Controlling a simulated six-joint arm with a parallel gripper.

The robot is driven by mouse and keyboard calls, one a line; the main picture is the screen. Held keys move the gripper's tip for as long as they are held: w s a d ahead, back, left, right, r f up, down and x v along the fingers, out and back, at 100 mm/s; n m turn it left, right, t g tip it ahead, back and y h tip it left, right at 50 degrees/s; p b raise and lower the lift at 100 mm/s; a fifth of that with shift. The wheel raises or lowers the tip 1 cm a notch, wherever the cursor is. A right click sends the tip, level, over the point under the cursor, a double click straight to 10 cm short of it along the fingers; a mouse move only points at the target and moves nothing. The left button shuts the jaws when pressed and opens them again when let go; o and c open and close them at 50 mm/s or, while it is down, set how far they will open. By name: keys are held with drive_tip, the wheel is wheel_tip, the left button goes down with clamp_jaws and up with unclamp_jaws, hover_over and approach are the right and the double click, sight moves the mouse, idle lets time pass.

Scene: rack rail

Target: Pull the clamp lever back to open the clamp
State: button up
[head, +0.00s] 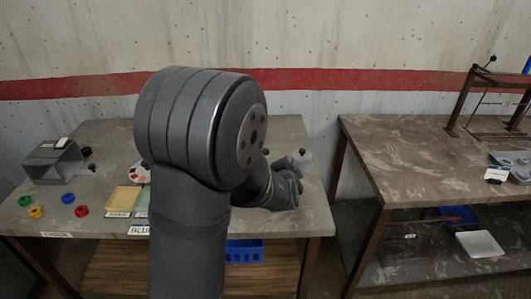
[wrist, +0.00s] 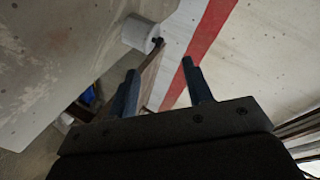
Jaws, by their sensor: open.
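My gripper (wrist: 163,82) is open and empty in the wrist view, its two dark fingers apart with wall and table edge behind them. In the head view my arm hides the fingers. A dark frame (head: 460,100) stands on the right table, with a small black ball-ended lever (head: 490,60) at its top; it looks like the clamp lever, but it is too small to be sure or to tell the clamp's state. My gripper is well left of it, over the right end of the left table.
A pale cylinder with a dark knob (wrist: 140,33) is beyond the fingers. The left table (head: 100,215) holds a grey box (head: 52,163), several coloured rings and labelled pads. The right table (head: 400,165) has clear room at its left; a gap separates the tables.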

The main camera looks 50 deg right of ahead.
drive_tip(key=w+a+n+t, duration=0.1)
drive_tip(key=w+a+n+t+y, duration=0.1)
drive_tip(key=w+a, duration=0.1)
drive_tip(key=w+a+f+n+t, duration=0.1)
drive_tip(key=a+n, duration=0.1)
drive_tip(key=shift+w, duration=0.35)
drive_tip(key=x, duration=1.7)
drive_tip(key=shift+w, duration=0.2)
clamp_jaws()
